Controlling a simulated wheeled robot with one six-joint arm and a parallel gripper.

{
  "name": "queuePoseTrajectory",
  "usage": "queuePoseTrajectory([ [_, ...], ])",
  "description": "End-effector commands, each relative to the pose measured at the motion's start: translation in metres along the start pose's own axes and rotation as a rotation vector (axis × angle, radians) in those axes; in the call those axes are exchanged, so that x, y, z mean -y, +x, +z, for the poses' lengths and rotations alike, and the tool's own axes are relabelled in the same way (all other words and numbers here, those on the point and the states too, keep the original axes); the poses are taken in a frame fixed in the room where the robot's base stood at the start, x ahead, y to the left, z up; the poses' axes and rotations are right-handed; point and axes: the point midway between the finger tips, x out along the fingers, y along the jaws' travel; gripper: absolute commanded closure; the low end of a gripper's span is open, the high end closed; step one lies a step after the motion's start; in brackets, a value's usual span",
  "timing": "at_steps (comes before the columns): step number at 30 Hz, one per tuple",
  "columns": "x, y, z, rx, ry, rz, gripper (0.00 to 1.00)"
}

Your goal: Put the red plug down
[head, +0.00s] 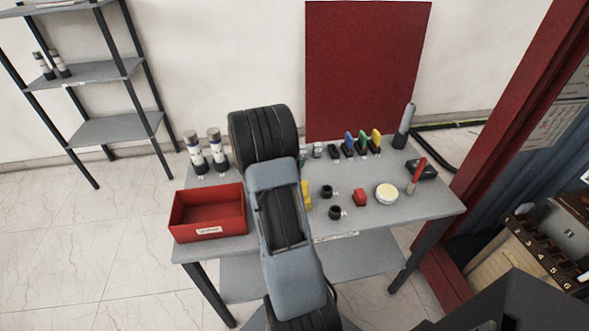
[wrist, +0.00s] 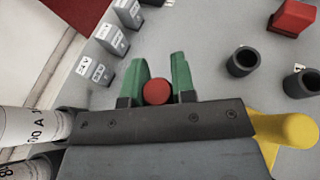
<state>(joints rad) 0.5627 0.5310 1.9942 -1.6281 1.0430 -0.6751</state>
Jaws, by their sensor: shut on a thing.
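In the wrist view my gripper (wrist: 157,86) has its two green fingers closed around the red plug (wrist: 156,92). Only the round red end of the plug shows between the fingers. The grey table (wrist: 210,55) lies beyond it; I cannot tell whether the plug touches the surface. In the head view my own arm hides the plug and most of the gripper.
In the wrist view two black cylinders (wrist: 243,61) and a red block (wrist: 293,17) lie right, a yellow piece (wrist: 285,130) near right, and grey labelled blocks (wrist: 110,39) upper left. In the head view a red bin (head: 208,213) stands at the table's left. The table's right front is clear.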

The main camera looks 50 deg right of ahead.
Motion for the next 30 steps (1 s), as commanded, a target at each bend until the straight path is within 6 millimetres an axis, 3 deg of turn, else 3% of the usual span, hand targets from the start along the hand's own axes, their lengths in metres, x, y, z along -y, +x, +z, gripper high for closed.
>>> queuePoseTrajectory([
  [12, -0.008, 0.015, -0.033, 0.000, -0.001, 0.000, 0.99],
  [27, -0.008, 0.018, -0.041, 0.000, 0.001, 0.000, 0.99],
  [28, -0.008, 0.017, -0.040, 0.000, 0.001, 0.000, 0.73],
  [30, -0.008, 0.017, -0.039, 0.000, 0.001, 0.000, 0.66],
])
